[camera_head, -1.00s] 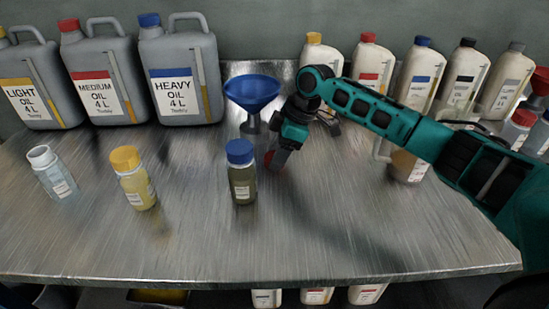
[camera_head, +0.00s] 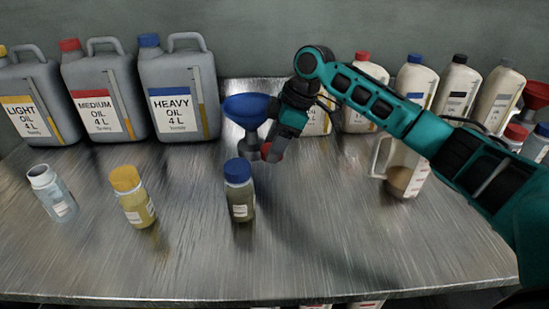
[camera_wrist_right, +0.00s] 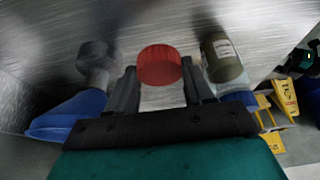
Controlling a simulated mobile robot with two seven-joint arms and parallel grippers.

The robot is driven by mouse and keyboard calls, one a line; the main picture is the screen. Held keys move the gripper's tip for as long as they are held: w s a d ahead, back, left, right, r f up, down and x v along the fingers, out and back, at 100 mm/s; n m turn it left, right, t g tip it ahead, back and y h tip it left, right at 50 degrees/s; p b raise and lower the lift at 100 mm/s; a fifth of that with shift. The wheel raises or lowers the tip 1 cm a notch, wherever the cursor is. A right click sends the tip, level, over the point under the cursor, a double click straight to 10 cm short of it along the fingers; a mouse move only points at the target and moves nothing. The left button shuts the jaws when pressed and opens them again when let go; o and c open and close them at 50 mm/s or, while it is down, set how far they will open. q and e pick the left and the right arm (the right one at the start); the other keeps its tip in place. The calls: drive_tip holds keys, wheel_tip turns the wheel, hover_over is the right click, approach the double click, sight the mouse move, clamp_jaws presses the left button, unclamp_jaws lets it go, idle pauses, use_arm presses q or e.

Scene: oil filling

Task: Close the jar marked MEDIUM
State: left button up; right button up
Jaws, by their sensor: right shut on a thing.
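My right gripper (camera_head: 268,152) is shut on a red cap (camera_head: 276,149), held above the table behind and to the right of the blue-capped jar. In the right wrist view the red cap (camera_wrist_right: 158,65) sits between the two fingers (camera_wrist_right: 160,88). An uncapped, clear jar (camera_head: 56,198) with a pale rim stands at the left; its label is too small to read. A yellow-capped jar (camera_head: 133,200) and a blue-capped dark jar (camera_head: 240,198) stand to its right. I do not see my left gripper.
A blue funnel (camera_head: 247,110) stands just left of my right gripper. Large grey LIGHT, MEDIUM (camera_head: 97,100) and HEAVY oil cans line the back left. Several bottles stand at the back right, and a jug (camera_head: 402,170) stands before them. The table's front middle is clear.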

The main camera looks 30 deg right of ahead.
use_arm(q)
drive_tip(key=shift+s+a+r+p, duration=0.2)
drive_tip(key=shift+s+a+p, duration=0.2)
drive_tip(key=shift+p, duration=0.5)
use_arm(e)
wheel_tip(320, 180, up, 12)
drive_tip(key=shift+r, duration=0.25)
use_arm(q)
drive_tip(key=shift+w+a+r, duration=0.1)
drive_tip(key=shift+a, duration=0.05)
use_arm(e)
drive_tip(key=shift+f, duration=0.1)
